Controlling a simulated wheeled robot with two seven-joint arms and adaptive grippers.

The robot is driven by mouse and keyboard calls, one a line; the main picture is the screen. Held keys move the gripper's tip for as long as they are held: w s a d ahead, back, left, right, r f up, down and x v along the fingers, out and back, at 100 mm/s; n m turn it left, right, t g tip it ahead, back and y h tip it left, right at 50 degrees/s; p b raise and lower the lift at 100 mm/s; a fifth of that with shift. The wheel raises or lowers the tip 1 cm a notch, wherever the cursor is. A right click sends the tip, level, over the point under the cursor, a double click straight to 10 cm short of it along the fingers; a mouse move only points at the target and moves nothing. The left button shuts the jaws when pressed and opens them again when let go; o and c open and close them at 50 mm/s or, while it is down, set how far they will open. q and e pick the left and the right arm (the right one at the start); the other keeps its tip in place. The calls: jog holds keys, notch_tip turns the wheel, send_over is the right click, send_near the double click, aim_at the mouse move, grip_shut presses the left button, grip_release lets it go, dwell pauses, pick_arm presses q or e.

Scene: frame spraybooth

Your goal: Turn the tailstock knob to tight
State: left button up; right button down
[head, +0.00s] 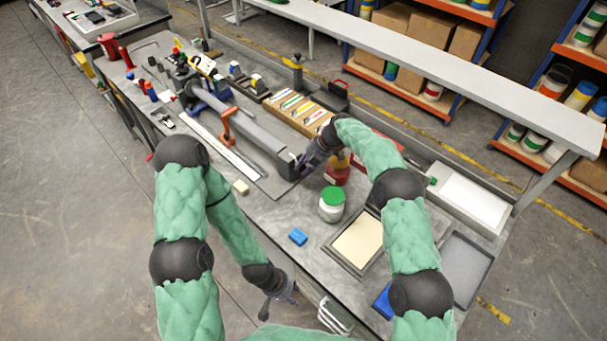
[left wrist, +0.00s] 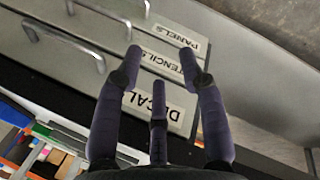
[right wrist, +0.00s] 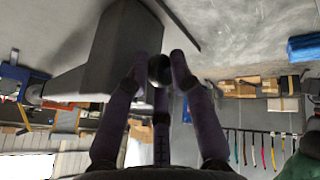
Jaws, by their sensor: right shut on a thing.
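The grey tailstock (head: 284,164) stands at the near end of the long grey fixture on the bench. My right gripper (head: 302,166) is at its end face. In the right wrist view its fingers (right wrist: 158,72) are closed around a dark round knob (right wrist: 159,66) beside the tailstock's large grey block (right wrist: 124,45). The fingers hide part of the knob, and I cannot read any tight mark. My left gripper (head: 284,294) hangs low in front of the bench. It is open and empty, facing labelled drawers (left wrist: 160,60) in the left wrist view.
A wooden rack (head: 301,112) stands behind the fixture. A shelf beam (head: 440,66) runs above the back edge.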

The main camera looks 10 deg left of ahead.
jog(key=shift+s+f+g+y+b, duration=0.25)
jog(key=shift+f+g+y+b, duration=0.45)
jog(key=shift+b, duration=1.1)
jog(key=shift+r, duration=0.2)
jog(key=shift+g, duration=0.3)
jog(key=c, duration=1.1)
grip_release()
jog(key=shift+c, duration=0.2)
jog(key=shift+w+d+r, duration=0.2)
jog(key=shift+w+r, duration=0.05)
jog(key=shift+r, duration=0.25)
jog(key=v, duration=0.7)
jog(key=shift+s, duration=0.15)
